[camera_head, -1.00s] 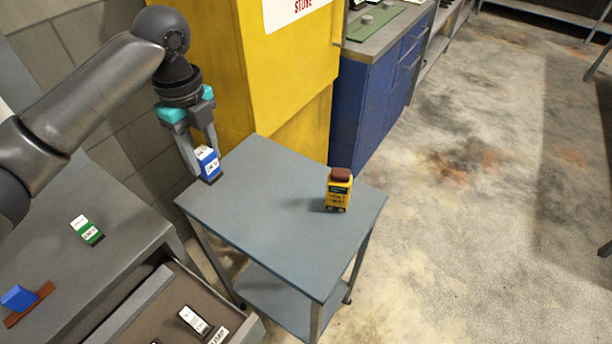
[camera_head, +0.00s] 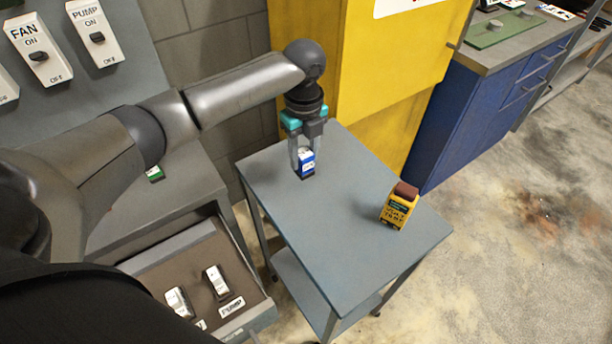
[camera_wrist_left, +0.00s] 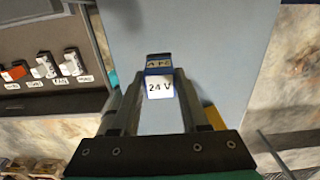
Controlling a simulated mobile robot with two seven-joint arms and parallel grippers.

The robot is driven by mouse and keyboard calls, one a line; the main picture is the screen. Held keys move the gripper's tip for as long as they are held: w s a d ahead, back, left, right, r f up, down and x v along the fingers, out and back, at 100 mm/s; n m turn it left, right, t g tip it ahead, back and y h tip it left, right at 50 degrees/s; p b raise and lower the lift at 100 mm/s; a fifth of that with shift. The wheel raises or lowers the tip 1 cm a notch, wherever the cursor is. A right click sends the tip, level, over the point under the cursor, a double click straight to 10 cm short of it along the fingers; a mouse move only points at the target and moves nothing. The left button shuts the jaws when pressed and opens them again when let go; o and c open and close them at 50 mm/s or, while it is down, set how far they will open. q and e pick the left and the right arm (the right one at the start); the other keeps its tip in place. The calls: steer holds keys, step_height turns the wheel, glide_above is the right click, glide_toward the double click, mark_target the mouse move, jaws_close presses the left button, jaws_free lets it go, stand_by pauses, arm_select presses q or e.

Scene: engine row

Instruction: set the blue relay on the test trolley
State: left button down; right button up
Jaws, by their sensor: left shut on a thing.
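The blue relay (camera_head: 306,162) has a white label and a dark base. My left gripper (camera_head: 304,158) is shut on it, pointing down over the back left part of the test trolley's grey top (camera_head: 330,240). In the left wrist view the relay (camera_wrist_left: 159,82) sits between the fingers, its label reading 24 V. The relay's base is at or just above the trolley top; I cannot tell whether it touches. My right gripper is not in view.
A yellow tester (camera_head: 398,208) with a brown top stands on the trolley's right part. An open drawer (camera_head: 190,275) with white switches is at the lower left. A yellow cabinet (camera_head: 390,70) stands behind the trolley. The trolley's front middle is clear.

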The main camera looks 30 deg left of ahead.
mark_target(305, 153)
arm_select(q)
step_height(305, 153, down, 7)
steer(key=shift+r+b, duration=0.1)
steer(key=shift+b, duration=0.4)
steer(key=shift+c, duration=2.1)
jaws_free()
steer(key=shift+f, duration=0.25)
steer(key=shift+r, duration=0.1)
step_height(305, 153, up, 12)
steer(key=shift+r+p, duration=0.1)
steer(key=shift+p, duration=0.85)
steer(key=shift+d, duration=0.1)
